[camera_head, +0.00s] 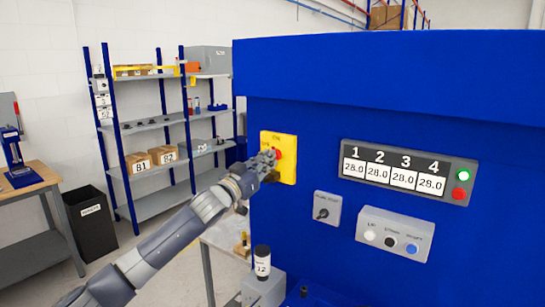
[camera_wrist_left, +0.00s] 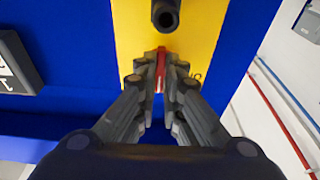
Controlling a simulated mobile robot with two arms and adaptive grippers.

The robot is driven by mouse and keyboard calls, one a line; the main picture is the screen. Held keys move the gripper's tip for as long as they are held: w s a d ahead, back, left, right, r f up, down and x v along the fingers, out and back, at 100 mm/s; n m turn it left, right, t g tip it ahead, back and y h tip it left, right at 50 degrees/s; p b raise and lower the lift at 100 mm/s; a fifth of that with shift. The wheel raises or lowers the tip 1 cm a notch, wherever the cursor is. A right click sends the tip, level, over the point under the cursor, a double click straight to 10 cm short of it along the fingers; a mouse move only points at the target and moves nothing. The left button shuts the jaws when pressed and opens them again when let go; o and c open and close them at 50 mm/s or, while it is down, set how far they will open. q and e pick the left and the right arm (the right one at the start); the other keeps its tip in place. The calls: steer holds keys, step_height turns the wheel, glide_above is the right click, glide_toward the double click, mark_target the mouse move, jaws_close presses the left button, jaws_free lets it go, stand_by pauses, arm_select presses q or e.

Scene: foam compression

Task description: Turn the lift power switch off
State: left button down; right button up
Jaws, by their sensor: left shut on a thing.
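The lift power switch is a yellow plate (camera_head: 289,173) on the left part of the blue machine front, with small lettering near its top. The yellow plate also shows in the left wrist view (camera_wrist_left: 205,22). Its red handle (camera_wrist_left: 161,68) stands between my left fingertips, lined up with the picture's height. My left gripper (camera_head: 272,158) is at the plate and shut on the red handle; its fingertips show in the left wrist view (camera_wrist_left: 160,75). The fingers hide most of the handle in the head view. My right gripper is not in view.
The blue machine (camera_head: 370,105) carries a display panel (camera_head: 408,172), a small grey switch box (camera_head: 327,208) and a button box (camera_head: 396,236). A black-and-white cylinder (camera_head: 262,262) stands below. Shelves (camera_head: 160,122) and a black bin (camera_head: 91,224) are at left.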

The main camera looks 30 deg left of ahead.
arm_select(q)
steer(key=shift+d+n, duration=0.15)
steer(key=shift+n, duration=1.05)
steer(key=shift+d+n+y, duration=0.1)
steer(key=shift+n+y, duration=0.4)
steer(key=shift+n, duration=0.4)
steer(key=n, duration=0.2)
steer(key=shift+r+n+y, duration=0.1)
steer(key=shift+n+y, duration=0.2)
steer(key=shift+y, duration=0.1)
